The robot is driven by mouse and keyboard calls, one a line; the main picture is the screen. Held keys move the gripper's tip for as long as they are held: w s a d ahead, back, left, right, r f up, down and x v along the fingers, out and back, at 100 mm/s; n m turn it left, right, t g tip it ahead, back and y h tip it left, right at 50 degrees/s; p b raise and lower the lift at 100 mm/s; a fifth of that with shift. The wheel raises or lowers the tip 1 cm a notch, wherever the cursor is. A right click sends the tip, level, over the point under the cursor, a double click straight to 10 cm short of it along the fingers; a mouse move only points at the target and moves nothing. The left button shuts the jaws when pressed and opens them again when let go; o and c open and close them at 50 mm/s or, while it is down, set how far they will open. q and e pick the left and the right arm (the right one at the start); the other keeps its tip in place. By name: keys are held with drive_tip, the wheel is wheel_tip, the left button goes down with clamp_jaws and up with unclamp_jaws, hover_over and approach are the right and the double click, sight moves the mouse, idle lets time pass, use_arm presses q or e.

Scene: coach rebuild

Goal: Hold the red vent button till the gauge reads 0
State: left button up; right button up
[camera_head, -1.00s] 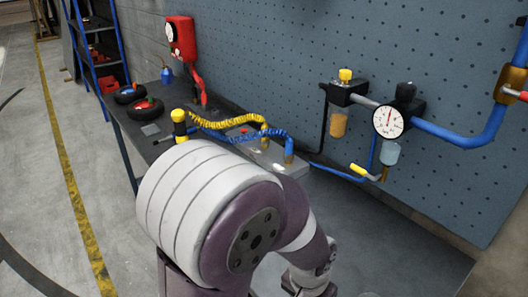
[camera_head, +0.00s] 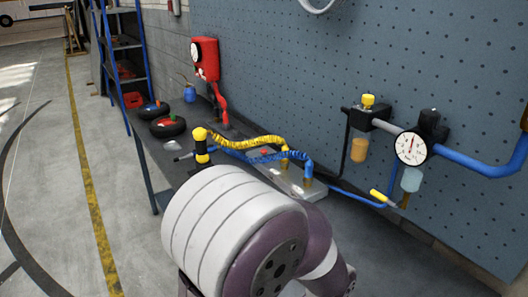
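The round white gauge (camera_head: 411,148) is on the wall fittings at the right. Its needle points roughly straight up, and its numbers are too small to read. A light grey block (camera_head: 313,192) lies on the bench, with the yellow and blue coiled hoses ending at it. A small red spot (camera_head: 266,152) shows on it between the hoses, partly hidden; it may be the vent button. One of my arms fills the lower middle and covers part of the bench. Neither gripper is in view.
A red device (camera_head: 206,60) with a dial stands at the back of the bench (camera_head: 148,150), near two black wheels (camera_head: 167,127) and a blue bottle (camera_head: 190,93). A blue pipe (camera_head: 480,162) runs along the pegboard (camera_head: 300,60). The floor at left is clear.

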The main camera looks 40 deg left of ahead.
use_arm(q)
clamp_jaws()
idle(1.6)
